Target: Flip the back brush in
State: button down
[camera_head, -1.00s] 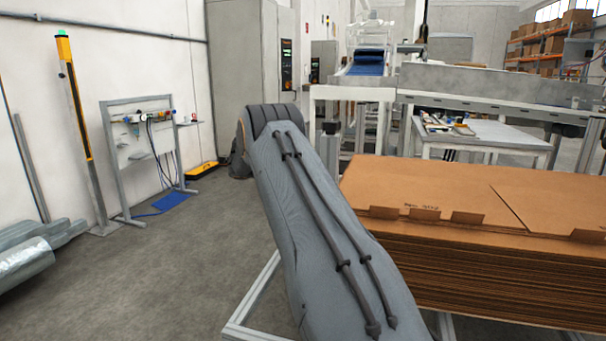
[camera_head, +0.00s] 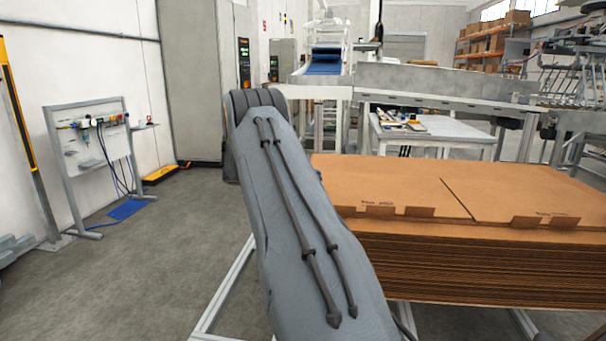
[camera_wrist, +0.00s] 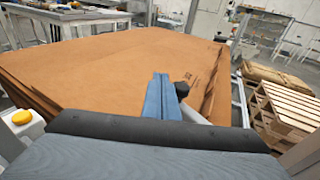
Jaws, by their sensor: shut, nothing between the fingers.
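My gripper (camera_wrist: 159,76) shows in the wrist view as two blue-grey fingers pressed together, with nothing between them. It is over the near part of a stack of flat brown cardboard (camera_wrist: 110,62), near its right edge. The same stack (camera_head: 475,190) fills the right of the head view. Just right of the fingers is a black knob-like end (camera_wrist: 182,90) on a light grey rod; I cannot tell whether this is part of the back brush. I cannot make out a brush clearly in either view. In the head view my arm hides the gripper.
A metal frame (camera_head: 222,290) runs under the stack. Wooden pallets (camera_wrist: 285,110) stand right of the stack in the wrist view. A white box with a yellow button (camera_wrist: 23,118) is at the left. A conveyor (camera_head: 440,98) stands behind; the left floor (camera_head: 150,260) is open.

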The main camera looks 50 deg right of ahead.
jog(key=shift+s+d, duration=0.15)
jog(key=shift+s, duration=0.2)
jog(key=shift+w, duration=0.1)
dwell(0.3)
